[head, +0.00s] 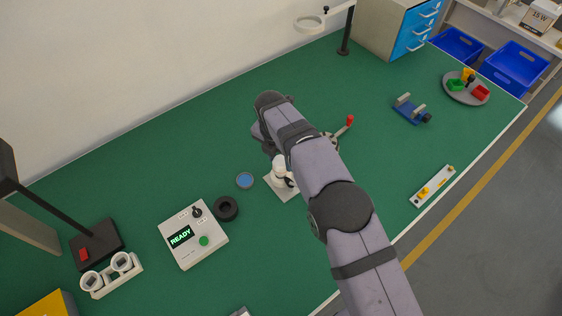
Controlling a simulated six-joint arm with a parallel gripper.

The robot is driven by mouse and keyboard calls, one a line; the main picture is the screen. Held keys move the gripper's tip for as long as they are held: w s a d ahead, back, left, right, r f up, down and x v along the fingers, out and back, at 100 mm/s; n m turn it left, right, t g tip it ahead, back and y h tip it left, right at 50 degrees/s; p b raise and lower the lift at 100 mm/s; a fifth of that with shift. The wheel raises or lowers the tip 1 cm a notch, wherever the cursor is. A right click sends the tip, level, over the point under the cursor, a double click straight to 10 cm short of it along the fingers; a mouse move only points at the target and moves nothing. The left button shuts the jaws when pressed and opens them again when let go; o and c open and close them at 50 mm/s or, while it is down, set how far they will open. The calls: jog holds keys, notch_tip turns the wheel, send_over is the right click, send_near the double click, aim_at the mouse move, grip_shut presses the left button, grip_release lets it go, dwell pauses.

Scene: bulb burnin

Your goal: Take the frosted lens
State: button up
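I cannot pick out a frosted lens for certain. A small round blue disc (245,180), perhaps a lens, lies flat on the green bench. A white stand with two round holders (110,275) is at the left; I cannot tell what sits in its rings. My arm reaches in from the lower right and bends down near the middle of the bench. My gripper is mostly hidden behind my own arm, above a white fixture on a square base (283,183). I cannot see its fingertips or whether it holds anything.
A control box (193,235) reading READY and a black ring (226,207) stand left of the arm. A lamp on a black base (97,243) is at the left. A blue clamp (411,109), a round tray (452,94) and a white strip (432,187) lie right.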

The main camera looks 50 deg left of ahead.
jog(key=c, duration=0.3)
jog(key=shift+r, duration=0.15)
notch_tip(320, 180, up, 10)
jog(key=b, duration=0.2)
notch_tip(320, 180, up, 4)
jog(key=p, duration=0.6)
send_over(281, 161)
jog(key=shift+r, duration=0.15)
dwell(0.5)
